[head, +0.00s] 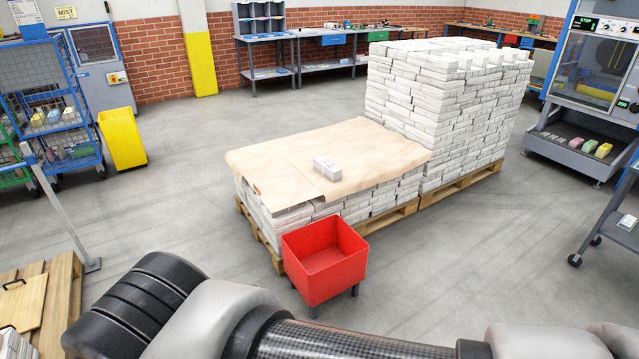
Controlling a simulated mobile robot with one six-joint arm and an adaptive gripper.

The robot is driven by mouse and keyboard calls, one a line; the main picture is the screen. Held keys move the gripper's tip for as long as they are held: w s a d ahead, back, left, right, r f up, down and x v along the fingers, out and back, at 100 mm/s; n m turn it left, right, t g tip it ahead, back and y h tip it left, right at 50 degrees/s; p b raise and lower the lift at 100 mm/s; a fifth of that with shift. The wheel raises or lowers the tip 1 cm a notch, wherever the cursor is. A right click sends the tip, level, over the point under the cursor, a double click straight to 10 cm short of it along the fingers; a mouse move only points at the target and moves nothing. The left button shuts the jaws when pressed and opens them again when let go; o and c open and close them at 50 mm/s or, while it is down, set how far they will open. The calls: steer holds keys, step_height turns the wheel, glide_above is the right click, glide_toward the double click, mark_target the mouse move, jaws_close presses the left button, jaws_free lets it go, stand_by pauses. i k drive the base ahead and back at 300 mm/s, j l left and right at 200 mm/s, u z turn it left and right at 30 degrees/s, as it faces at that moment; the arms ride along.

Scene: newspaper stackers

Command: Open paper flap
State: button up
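A brown paper sheet (290,160) lies over the low newspaper stack (375,202) in the head view. Its front edge hangs slightly over the stack, and a cut or fold line runs near its front middle. A small grey-white block (327,168) rests on the sheet near that line. The sheet's right end meets the tall newspaper stack. My arm crosses the bottom of the picture, apart from the paper. My gripper is not in view.
A red bin (325,262) on legs stands close in front of the low stack. The tall newspaper stack (445,110) rises behind right, on a wooden pallet (462,186). A yellow bin (122,138) and blue cage cart stand left. Floor left of the stack is clear.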

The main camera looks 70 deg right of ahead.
mark_target(280, 186)
steer(key=z, duration=2)
steer(key=i+j+u, duration=0.3)
steer(key=i, duration=1.35)
steer(key=i+l+u, duration=0.1)
steer(key=i+u, duration=0.15)
steer(key=i, duration=1.45)
